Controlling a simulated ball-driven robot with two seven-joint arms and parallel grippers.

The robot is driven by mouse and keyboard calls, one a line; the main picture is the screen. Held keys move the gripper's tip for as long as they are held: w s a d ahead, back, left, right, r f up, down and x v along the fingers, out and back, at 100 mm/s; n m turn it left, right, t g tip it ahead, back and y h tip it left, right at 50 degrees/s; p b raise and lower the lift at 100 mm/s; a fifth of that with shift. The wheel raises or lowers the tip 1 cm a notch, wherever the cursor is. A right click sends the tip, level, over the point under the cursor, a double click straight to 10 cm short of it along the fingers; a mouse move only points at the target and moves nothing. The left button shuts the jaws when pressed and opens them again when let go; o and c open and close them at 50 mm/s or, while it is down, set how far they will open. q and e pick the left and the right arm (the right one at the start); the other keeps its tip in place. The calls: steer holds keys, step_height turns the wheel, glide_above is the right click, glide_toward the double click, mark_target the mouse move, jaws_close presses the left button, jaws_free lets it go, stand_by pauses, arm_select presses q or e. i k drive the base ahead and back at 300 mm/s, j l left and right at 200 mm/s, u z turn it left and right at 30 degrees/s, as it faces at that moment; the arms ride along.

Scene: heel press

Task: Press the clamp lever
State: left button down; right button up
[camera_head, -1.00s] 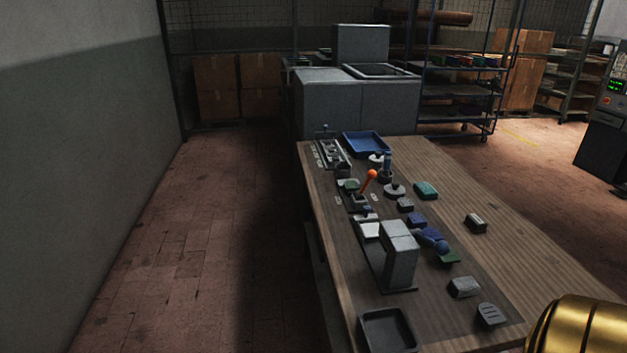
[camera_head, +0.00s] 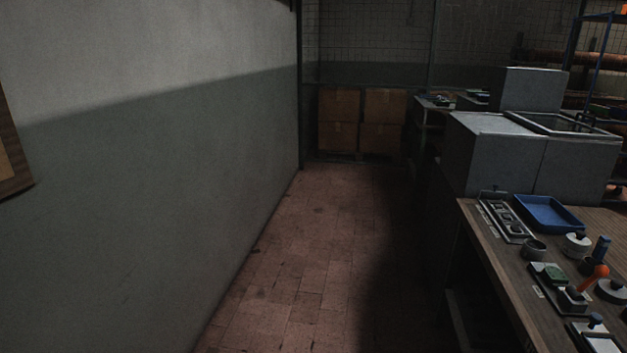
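A lever with an orange handle (camera_head: 595,277) stands tilted on a small dark base (camera_head: 573,298) near the right edge of the view, on the wooden workbench (camera_head: 507,290). I cannot tell for sure that it is the clamp lever. A device with a dark blue knob (camera_head: 596,320) and a pale plate (camera_head: 602,344) sits in front of it, cut off by the frame's lower right corner. Neither of my grippers shows.
A blue tray (camera_head: 548,213) and a grey slotted fixture (camera_head: 505,221) lie at the bench's far end. Grey cabinets (camera_head: 490,160) stand behind it. Open tiled floor (camera_head: 310,270) runs between bench and left wall (camera_head: 150,160). Cardboard boxes (camera_head: 361,120) stand at the back.

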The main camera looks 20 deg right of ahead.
mark_target(601, 270)
steer(key=i+l+z, duration=0.1)
steer(key=i+z, duration=0.35)
steer(key=i, duration=0.25)
steer(key=i+j+z, duration=0.15)
steer(key=i+z, duration=0.25)
steer(key=i, duration=0.25)
steer(key=i+z, duration=0.45)
steer(key=i+j+z, duration=0.25)
steer(key=i+z, duration=0.4)
steer(key=z, duration=0.25)
steer(key=i+j+z, duration=0.1)
steer(key=i+z, duration=0.15)
steer(key=z, duration=0.25)
steer(key=i+j+z, duration=0.15)
steer(key=z, duration=0.3)
steer(key=i+j+z, duration=0.2)
steer(key=z, duration=0.3)
